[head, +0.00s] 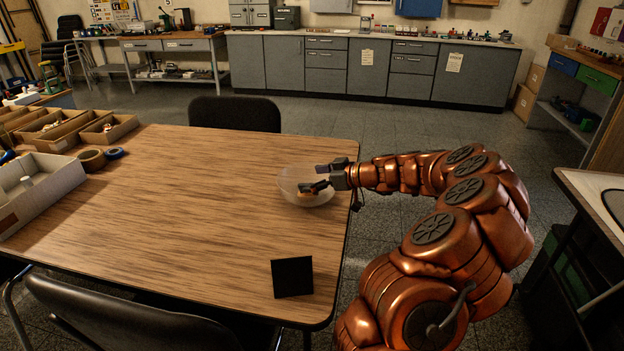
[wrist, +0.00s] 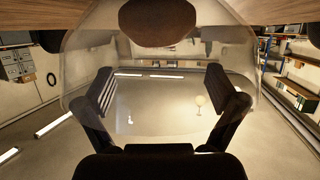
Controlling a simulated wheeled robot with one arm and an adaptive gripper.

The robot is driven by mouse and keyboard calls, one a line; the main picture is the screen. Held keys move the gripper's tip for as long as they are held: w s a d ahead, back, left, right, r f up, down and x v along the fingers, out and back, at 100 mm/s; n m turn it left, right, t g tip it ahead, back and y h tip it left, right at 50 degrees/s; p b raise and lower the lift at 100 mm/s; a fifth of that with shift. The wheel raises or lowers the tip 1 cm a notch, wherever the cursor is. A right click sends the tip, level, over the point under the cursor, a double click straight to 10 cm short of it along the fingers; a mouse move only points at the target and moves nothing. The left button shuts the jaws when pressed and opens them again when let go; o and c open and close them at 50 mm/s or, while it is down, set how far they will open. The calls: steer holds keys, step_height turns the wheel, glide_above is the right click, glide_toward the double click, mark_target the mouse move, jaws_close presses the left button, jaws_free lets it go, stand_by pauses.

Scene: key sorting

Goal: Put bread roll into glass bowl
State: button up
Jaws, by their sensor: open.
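The clear glass bowl (head: 289,184) stands on the wooden table near its right edge. It also shows in the wrist view as a see-through curved outline (wrist: 78,48). The brown bread roll (wrist: 160,22) is at the top middle of the wrist view, within the bowl's outline. In the head view only a small brownish patch of it shows in the bowl, partly hidden by my gripper. My gripper (head: 312,178) reaches over the bowl from the right. Its two dark fingers (wrist: 163,98) are spread apart with nothing between them, and the roll lies beyond them.
A black square panel (head: 292,277) is at the table's front right. Cardboard trays (head: 60,135), a grey bin (head: 45,190) and tape rolls (head: 92,158) are at the left. The middle of the table (head: 190,200) is clear. Black chairs stand behind and in front.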

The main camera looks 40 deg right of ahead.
steer(key=r+p, duration=0.1)
steer(key=p, duration=0.2)
steer(key=shift+r, duration=0.35)
steer(key=b+v, duration=0.1)
steer(key=v, duration=1)
steer(key=shift+s+f, duration=0.15)
steer(key=shift+s, duration=0.3)
steer(key=w+a+r+n+g+y, duration=0.1)
steer(key=a+g, duration=0.1)
steer(key=a, duration=0.6)
steer(key=w+a+r+g+y, duration=0.1)
steer(key=a+g+y, duration=0.1)
steer(key=a, duration=0.7)
steer(key=s+a+g+h, duration=0.1)
steer(key=s+a+g, duration=0.45)
steer(key=a, duration=0.85)
steer(key=s+a+f+g+h, duration=0.2)
steer(key=s+a+f, duration=0.1)
steer(key=s+a, duration=0.3)
steer(key=s+d+f+m+g+h, duration=0.1)
steer(key=s+f+m+g+h, duration=0.1)
steer(key=s, duration=0.8)
steer(key=s+d+f+m+g+h, duration=0.1)
steer(key=s+d+f+m+h, duration=0.1)
steer(key=s, duration=0.8)
steer(key=shift+f+m+g+h, duration=0.35)
steer(key=shift+f+m+h, duration=0.55)
steer(key=shift+m+h, duration=0.3)
